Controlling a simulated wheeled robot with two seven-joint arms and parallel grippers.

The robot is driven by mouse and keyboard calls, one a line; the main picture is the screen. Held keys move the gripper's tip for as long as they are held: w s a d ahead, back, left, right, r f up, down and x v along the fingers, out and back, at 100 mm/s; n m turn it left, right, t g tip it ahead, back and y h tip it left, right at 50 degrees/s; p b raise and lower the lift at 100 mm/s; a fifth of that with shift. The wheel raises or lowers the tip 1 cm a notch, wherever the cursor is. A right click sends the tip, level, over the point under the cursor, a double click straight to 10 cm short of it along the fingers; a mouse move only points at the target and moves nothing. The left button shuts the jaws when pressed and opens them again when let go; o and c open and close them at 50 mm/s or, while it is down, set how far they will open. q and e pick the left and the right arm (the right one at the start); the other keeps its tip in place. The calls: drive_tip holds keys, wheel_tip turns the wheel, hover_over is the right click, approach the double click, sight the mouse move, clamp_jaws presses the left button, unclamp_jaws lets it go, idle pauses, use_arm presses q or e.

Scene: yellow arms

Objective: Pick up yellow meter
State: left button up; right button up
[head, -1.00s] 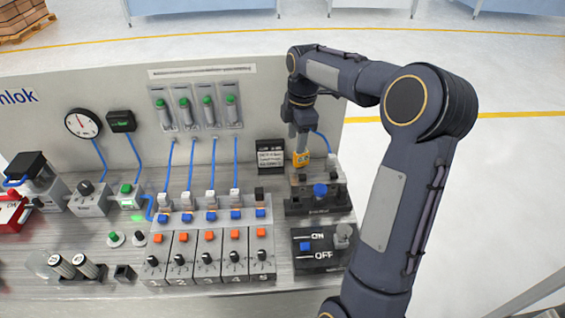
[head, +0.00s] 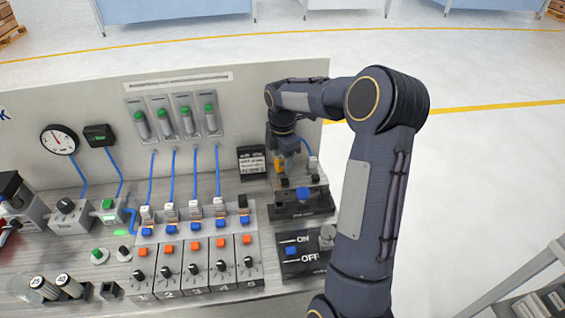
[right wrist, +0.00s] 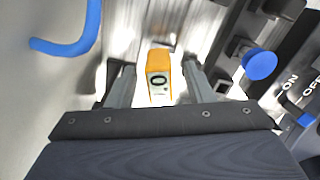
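The yellow meter (right wrist: 158,76) stands between the two fingers of my right gripper (right wrist: 160,85) in the right wrist view. A gap shows on each side of it, so the fingers are apart and not touching it. In the head view the meter (head: 279,164) is a small yellow patch at the right end of the bench, partly hidden by my right gripper (head: 284,155). My left gripper is in neither view.
A dark valve block with a blue knob (head: 302,194) stands just right of the meter. An ON/OFF switch box (head: 291,252) lies in front of it. A black label (head: 251,159) is to the left. A blue hose (right wrist: 78,42) is close by.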

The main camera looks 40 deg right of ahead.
clamp_jaws()
drive_tip(key=shift+r, duration=0.15)
drive_tip(key=shift+r, duration=0.25)
wheel_tip(320, 180, up, 2)
drive_tip(key=shift+r, duration=0.1)
drive_tip(key=s+a+r+b, duration=0.3)
drive_tip(key=s+a+r, duration=0.6)
drive_tip(key=s+r, duration=0.1)
drive_tip(key=shift+s, duration=0.45)
